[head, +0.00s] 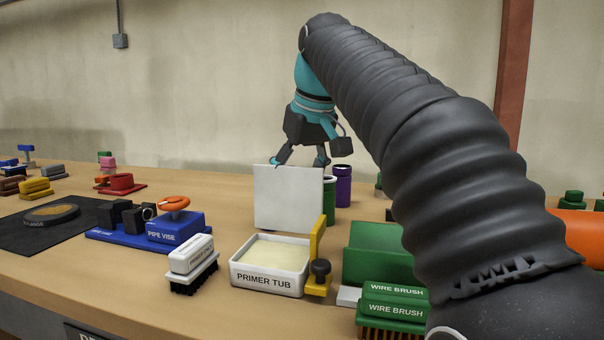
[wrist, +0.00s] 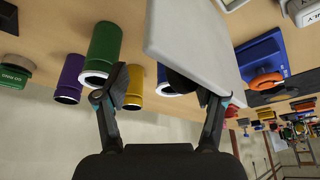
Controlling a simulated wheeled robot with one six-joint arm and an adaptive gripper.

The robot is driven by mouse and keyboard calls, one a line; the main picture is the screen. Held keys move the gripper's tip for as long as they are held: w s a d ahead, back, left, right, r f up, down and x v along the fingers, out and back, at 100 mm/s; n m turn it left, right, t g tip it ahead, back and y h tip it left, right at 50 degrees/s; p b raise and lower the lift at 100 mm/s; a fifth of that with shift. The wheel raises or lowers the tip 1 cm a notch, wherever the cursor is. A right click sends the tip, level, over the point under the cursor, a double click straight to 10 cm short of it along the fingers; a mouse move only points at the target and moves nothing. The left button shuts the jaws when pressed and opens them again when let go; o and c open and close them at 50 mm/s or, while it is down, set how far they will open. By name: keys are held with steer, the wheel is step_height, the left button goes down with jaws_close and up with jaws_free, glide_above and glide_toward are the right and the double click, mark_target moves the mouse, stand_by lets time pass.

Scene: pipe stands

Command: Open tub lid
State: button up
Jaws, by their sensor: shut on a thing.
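The white primer tub (head: 270,280) stands on the bench with its pale cream contents in view. Its white lid (head: 288,200) stands about upright at the tub's back edge, its broad face toward the head camera. My gripper (head: 299,162) is at the lid's top edge, pointing down. The exact contact is partly hidden behind the lid.
A yellow bracket with a dark knob (head: 320,270) is at the tub's right. A white brush (head: 192,258) and blue pipe vise (head: 175,228) are to the left. Green (head: 328,200) and purple (head: 343,185) cylinders stand behind the lid.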

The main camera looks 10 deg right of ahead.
stand_by(0.3)
steer(key=shift+r, duration=0.2)
steer(key=v, duration=0.7)
steer(key=shift+s+f, duration=0.1)
steer(key=shift+s, duration=0.05)
